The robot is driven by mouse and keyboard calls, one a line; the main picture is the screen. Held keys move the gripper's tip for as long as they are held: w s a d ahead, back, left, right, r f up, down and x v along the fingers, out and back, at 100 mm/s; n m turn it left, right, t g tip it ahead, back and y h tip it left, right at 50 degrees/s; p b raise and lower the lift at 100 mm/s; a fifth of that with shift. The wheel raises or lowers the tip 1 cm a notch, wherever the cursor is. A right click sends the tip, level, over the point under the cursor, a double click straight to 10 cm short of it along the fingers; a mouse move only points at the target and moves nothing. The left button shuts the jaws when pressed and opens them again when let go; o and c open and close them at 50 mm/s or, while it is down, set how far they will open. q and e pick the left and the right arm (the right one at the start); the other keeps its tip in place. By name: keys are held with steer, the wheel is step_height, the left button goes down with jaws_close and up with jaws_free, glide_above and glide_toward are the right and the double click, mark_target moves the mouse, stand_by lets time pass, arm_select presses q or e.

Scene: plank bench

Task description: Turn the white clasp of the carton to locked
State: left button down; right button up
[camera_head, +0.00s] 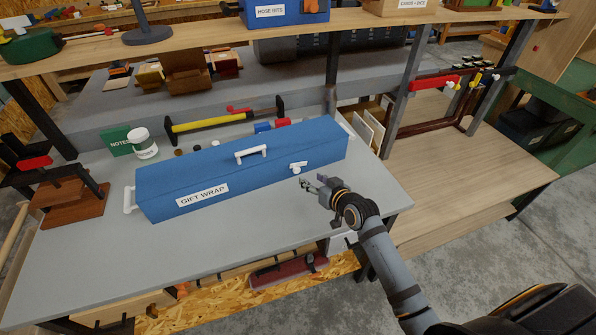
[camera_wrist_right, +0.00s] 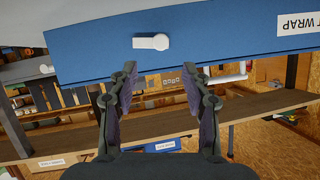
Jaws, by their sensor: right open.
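The long blue carton (camera_head: 225,177), labelled GIFT WRAP, lies on the grey bench top with its lid down. Its white clasp (camera_head: 297,167) is on the front face towards the right end. In the right wrist view the clasp (camera_wrist_right: 151,42) shows as a short bar lying across the blue face, with a rounder, wider end at the right. My right gripper (camera_head: 312,183) is just in front of the clasp, apart from it. In the wrist view its two fingers (camera_wrist_right: 160,70) are spread and empty, below the clasp in the picture. My left gripper is not in view.
A white lid handle (camera_head: 250,153) and end handles are on the carton. Behind it lie a yellow-and-black clamp (camera_head: 222,122), a white jar (camera_head: 145,144) and a green box (camera_head: 117,141). A brown stand (camera_head: 68,198) is at left. The bench top in front is clear.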

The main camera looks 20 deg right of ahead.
mark_target(298, 170)
steer(key=x, duration=0.9)
steer(key=shift+w+a+f, duration=0.15)
steer(key=shift+w+f, duration=0.05)
steer(key=shift+w, duration=0.15)
jaws_close()
